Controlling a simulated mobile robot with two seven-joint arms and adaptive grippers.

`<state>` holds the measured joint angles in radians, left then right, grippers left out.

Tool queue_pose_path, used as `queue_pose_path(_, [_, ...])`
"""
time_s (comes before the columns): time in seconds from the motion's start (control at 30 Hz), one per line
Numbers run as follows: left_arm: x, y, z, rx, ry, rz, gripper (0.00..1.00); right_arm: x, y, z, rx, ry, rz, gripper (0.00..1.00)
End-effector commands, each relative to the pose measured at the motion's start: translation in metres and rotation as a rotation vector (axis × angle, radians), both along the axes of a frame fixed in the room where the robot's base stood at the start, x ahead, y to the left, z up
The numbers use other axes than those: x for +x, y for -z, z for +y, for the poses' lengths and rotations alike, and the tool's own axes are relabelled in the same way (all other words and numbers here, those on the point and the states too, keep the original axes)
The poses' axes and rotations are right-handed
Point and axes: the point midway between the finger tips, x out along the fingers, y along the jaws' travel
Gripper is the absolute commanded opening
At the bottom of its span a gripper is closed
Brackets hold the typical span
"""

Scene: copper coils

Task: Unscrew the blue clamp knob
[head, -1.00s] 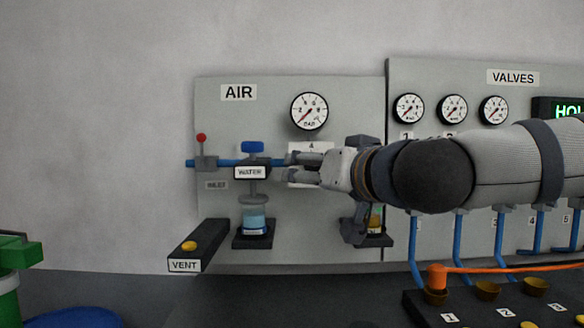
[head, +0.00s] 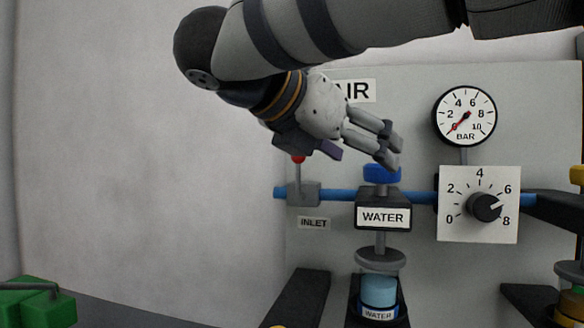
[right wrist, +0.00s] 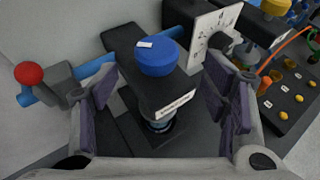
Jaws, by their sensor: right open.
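The blue clamp knob (head: 382,174) sits on top of the black block labelled WATER (head: 383,215) on the blue pipe of the AIR panel. In the right wrist view the knob (right wrist: 158,57) is round, with a small white mark on top. My right gripper (head: 364,152) is open, just above and left of the knob in the head view, pointing down. In the right wrist view its purple-padded fingers stand wide on either side of the knob, which appears between them and farther off. My left gripper is not in view.
A red-topped inlet valve (head: 303,190) is left of the block. A dial knob (head: 484,207) on a white plate and a pressure gauge (head: 464,115) are to its right. A water cup (head: 379,292) is below. The wall at left is clear.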

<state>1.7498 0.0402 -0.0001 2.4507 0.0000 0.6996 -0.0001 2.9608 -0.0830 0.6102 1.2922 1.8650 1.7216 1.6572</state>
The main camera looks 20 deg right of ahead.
Motion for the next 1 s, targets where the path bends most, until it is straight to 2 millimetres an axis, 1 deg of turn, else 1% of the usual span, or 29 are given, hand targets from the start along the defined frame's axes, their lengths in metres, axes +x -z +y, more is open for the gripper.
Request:
queue_pose_path(0.03, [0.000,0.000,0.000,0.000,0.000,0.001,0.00,0.005,0.006,-0.011,0.000,0.002,0.003,0.68])
queue_pose_path(0.1, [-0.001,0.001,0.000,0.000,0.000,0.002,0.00,0.012,0.013,-0.026,-0.001,0.001,0.003,0.68])
queue_pose_path(0.2, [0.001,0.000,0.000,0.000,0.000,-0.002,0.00,0.020,0.020,-0.043,-0.002,0.001,0.003,0.68])
queue_pose_path(0.3, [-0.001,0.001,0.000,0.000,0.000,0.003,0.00,0.026,0.026,-0.055,0.000,-0.001,0.003,0.68])
queue_pose_path(0.43, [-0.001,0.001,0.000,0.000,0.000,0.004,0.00,0.030,0.029,-0.061,-0.001,-0.002,0.003,0.68])
queue_pose_path(0.63, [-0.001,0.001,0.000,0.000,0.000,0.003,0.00,0.030,0.028,-0.062,-0.002,-0.003,0.001,0.68])
queue_pose_path(0.67, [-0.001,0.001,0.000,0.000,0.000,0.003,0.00,0.030,0.028,-0.062,-0.002,-0.003,0.002,0.65])
queue_pose_path(0.7, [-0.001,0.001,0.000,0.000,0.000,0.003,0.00,0.030,0.028,-0.062,-0.002,-0.003,0.001,0.56])
queue_pose_path(0.87, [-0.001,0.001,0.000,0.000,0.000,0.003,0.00,0.030,0.028,-0.061,-0.002,-0.003,0.002,0.20])
queue_pose_path(1.0, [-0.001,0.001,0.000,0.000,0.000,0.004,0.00,0.030,0.028,-0.061,-0.002,-0.003,0.002,0.19])
